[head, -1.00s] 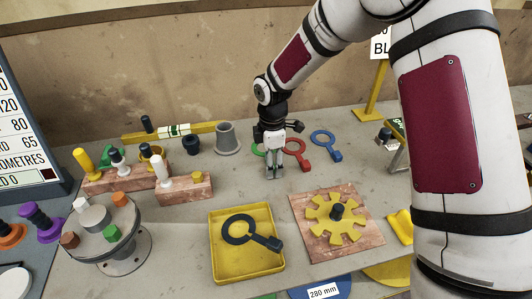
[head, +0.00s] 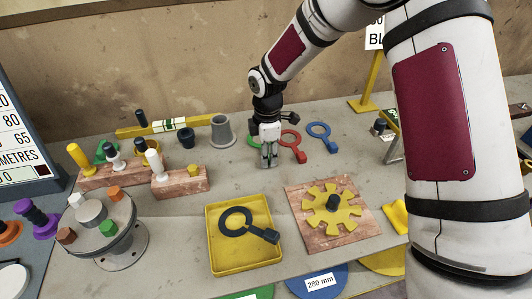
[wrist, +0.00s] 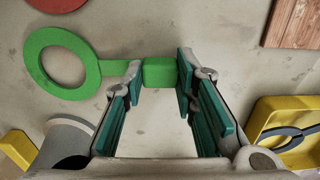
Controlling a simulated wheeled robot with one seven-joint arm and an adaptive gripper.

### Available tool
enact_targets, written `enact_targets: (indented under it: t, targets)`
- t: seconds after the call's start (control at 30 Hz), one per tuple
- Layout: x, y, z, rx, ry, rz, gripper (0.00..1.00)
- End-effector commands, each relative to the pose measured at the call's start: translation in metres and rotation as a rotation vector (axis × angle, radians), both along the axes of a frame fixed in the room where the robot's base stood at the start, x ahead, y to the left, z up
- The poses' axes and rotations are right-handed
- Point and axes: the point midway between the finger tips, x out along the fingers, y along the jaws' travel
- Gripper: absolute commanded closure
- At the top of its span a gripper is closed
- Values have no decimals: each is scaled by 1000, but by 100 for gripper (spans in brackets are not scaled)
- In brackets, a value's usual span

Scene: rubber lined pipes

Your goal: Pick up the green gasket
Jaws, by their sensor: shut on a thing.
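The green gasket (wrist: 62,63) is a flat ring with a short arm that ends in a square block. In the wrist view my gripper (wrist: 160,72) has its fingertips on either side of this block, shut on it. The ring lies outside the fingers to the left. In the head view my gripper (head: 267,163) points down at the table, and only part of the green gasket (head: 252,141) shows behind it. I cannot tell whether the gasket is clear of the table.
A red gasket (head: 290,138) and a blue gasket (head: 318,131) lie to the right. A grey cup (head: 221,131) stands close on the left. In front are a yellow tray (head: 211,262) with a dark gasket (head: 236,218) and a board with a yellow gear (head: 331,210).

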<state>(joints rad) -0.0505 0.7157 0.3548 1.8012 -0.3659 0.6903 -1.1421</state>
Motion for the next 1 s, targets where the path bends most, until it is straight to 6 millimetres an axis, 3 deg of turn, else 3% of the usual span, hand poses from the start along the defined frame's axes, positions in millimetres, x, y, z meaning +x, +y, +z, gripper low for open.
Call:
enact_targets:
  t: [0.27, 0.7, 1.0]
  targets:
    - [-1, -2, 33, 0, -3, -2, 100]
    - [-94, -60, 42, -1, 0, -3, 100]
    - [-130, -83, 46, 0, -2, 0, 100]
